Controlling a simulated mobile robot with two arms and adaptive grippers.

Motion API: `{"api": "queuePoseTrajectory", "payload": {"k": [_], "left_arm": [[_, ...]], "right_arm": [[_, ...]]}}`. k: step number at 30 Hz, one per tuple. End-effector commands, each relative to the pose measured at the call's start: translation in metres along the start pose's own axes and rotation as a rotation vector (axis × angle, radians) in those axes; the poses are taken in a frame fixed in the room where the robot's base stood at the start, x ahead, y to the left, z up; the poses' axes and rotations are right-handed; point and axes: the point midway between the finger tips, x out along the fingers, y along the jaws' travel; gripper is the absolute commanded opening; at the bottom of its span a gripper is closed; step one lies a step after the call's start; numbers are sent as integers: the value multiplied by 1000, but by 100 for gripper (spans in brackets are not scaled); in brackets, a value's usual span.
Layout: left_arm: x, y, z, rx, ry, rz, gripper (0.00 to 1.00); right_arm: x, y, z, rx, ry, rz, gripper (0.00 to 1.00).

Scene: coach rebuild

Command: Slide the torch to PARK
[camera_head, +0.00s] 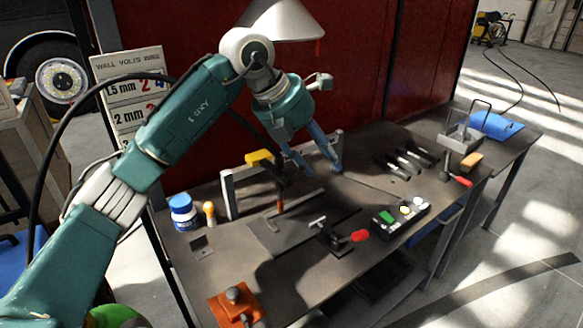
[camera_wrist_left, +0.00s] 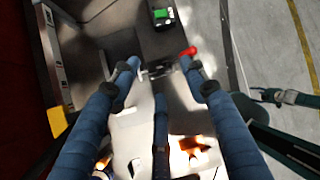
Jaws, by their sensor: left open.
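The torch has a yellow carriage (camera_head: 262,158) on a grey rail (camera_head: 228,195) at the back of the bench, with a copper-coloured lower part (camera_head: 280,201). In the left wrist view a yellow block (camera_wrist_left: 57,121) is at the lower end of the marked grey rail (camera_wrist_left: 52,55), left of my fingers. No PARK label is readable. My left gripper (camera_head: 322,169) is open and empty, above the bench to the right of the torch and apart from it. Its spread blue fingers (camera_wrist_left: 158,70) also show in the left wrist view.
A clamp with a red handle (camera_head: 358,236) and a control box with a green button (camera_head: 399,212) stand at the bench front. A blue tub (camera_head: 183,212) is left, an orange block (camera_head: 236,305) near. Dark-handled tools (camera_head: 405,160) lie at right. A red panel (camera_head: 345,75) is behind.

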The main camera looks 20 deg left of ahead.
Motion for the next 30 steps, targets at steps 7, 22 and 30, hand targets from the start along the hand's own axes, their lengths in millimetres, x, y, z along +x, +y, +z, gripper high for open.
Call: {"api": "queuePoseTrajectory", "payload": {"k": [7, 22, 30], "left_arm": [[-58, 76, -16, -89, 99, 288, 44], [12, 99, -26, -92, 107, 294, 44], [39, 107, -29, -90, 104, 293, 44]], "right_arm": [[7, 0, 0, 0, 1, 0, 64], [-14, 0, 3, 0, -6, 0, 64], [-20, 0, 2, 0, -5, 0, 64]]}}
